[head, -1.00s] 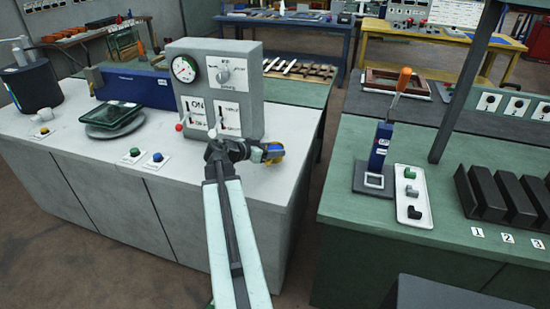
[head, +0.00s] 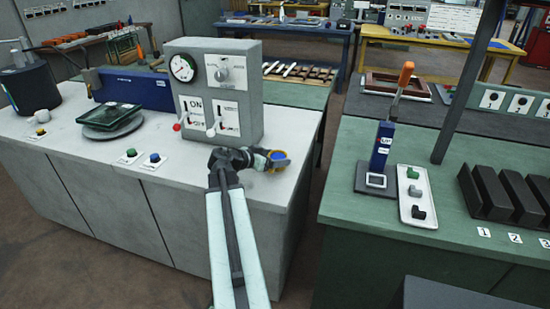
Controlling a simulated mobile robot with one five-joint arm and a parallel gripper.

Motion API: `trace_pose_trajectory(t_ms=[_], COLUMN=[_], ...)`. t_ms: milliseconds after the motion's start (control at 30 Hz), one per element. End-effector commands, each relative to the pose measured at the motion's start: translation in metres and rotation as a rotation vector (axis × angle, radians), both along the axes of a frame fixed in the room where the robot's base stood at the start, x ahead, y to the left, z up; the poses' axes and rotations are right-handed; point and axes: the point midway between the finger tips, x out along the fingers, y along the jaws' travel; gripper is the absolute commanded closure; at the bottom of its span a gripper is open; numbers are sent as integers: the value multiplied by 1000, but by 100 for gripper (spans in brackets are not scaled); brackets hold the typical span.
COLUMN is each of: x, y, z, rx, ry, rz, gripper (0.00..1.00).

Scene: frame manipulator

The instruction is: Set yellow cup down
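A small yellow cup (head: 275,157) with blue showing on its top is at the end of my arm, over the right part of the grey counter (head: 250,182). My gripper (head: 276,159) is around the cup, and its jaws look closed on it. The cup is close to the counter top, but I cannot tell whether it touches. The wrist hides part of the counter behind it.
A grey control box (head: 213,90) with a gauge and two levers stands just behind my gripper. A green bench (head: 400,235) with a blue press (head: 381,150) stands right, across a floor gap.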

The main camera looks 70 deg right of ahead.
Motion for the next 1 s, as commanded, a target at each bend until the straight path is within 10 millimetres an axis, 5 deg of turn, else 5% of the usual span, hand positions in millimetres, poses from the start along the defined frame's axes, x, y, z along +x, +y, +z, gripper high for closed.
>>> trace_pose_trajectory(t_ms=[233, 700, 1000], x=[1, 47, 54], y=[1, 86, 99], z=[7, 47, 49], rx=[0, 0, 0], ry=[0, 1, -1], rz=[1, 5, 2], gripper=[22, 22, 22])
